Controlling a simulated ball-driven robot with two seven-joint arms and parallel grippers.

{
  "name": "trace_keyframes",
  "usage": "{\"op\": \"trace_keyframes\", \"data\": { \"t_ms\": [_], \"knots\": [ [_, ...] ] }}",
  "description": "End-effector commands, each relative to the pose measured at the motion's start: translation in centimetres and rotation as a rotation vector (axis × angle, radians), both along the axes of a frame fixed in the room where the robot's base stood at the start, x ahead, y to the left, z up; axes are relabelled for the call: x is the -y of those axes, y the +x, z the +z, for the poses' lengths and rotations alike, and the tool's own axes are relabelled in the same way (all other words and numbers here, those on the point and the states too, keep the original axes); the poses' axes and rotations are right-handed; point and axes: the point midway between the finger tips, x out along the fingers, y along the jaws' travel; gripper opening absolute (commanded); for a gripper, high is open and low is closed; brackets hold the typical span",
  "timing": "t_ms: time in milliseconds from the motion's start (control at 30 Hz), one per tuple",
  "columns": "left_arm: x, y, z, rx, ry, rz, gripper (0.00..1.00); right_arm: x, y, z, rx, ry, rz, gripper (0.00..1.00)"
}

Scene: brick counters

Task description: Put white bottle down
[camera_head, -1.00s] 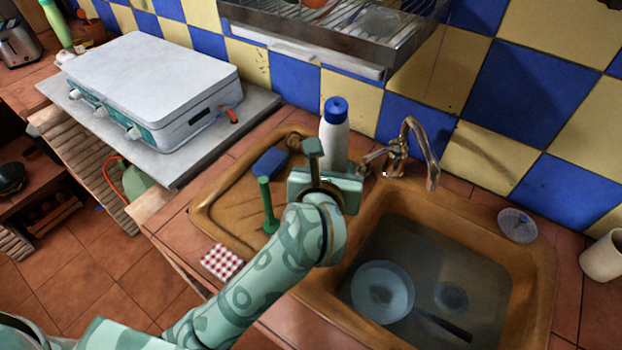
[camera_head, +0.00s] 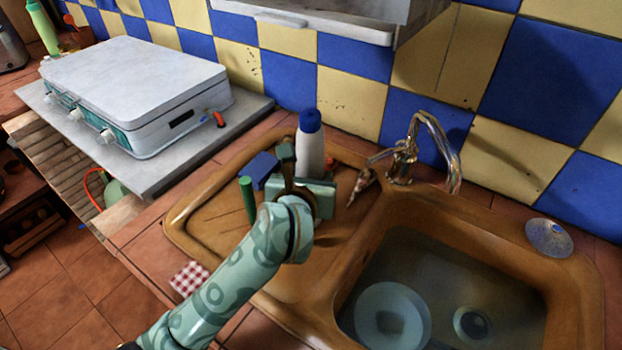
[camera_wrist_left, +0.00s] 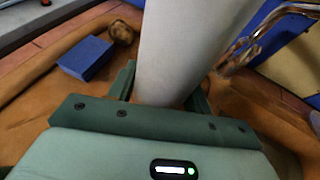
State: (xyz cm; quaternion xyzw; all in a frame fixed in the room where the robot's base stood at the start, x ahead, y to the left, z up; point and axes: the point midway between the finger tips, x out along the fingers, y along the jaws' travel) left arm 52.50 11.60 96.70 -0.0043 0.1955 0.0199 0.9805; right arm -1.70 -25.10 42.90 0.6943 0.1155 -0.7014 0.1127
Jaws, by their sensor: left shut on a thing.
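The white bottle (camera_head: 309,155) with a blue cap stands upright over the brown drainboard (camera_head: 200,215), left of the tap. My left gripper (camera_head: 296,182) is shut on its lower part. In the left wrist view the white bottle (camera_wrist_left: 184,45) rises between the two green fingers of my left gripper (camera_wrist_left: 164,98). The bottle's base is hidden behind the gripper, so I cannot tell whether it touches the drainboard. My right gripper is not in view.
A blue sponge (camera_head: 260,169) lies just left of the bottle. The tap (camera_head: 402,165) stands to its right. The water-filled sink basin with a plate (camera_head: 390,315) is at the lower right. A checked cloth (camera_head: 189,279) lies at the counter's front edge. A stove (camera_head: 135,95) is at the left.

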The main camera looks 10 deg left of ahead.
Motion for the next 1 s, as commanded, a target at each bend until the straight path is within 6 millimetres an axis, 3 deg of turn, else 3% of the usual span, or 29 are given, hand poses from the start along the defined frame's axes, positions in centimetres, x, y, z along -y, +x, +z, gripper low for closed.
{"op": "trace_keyframes", "data": {
  "t_ms": [167, 200, 267, 633, 1000],
  "knots": [
    [0.0, 0.0, -0.1, 0.003, 0.0, 0.0, 0.27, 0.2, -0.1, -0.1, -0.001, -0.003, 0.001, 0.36],
    [0.0, 0.0, -0.2, 0.001, 0.0, 0.0, 0.58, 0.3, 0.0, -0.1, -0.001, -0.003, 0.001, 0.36],
    [0.0, 0.0, -0.1, 0.001, 0.0, 0.0, 0.71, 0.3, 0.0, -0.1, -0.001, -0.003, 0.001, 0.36],
    [0.0, -0.5, 0.5, 0.002, 0.0, -0.001, 0.71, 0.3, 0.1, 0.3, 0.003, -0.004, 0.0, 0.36],
    [0.4, -7.9, 3.7, 0.001, 0.0, -0.001, 0.71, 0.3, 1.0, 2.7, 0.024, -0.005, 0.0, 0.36]
  ]
}}
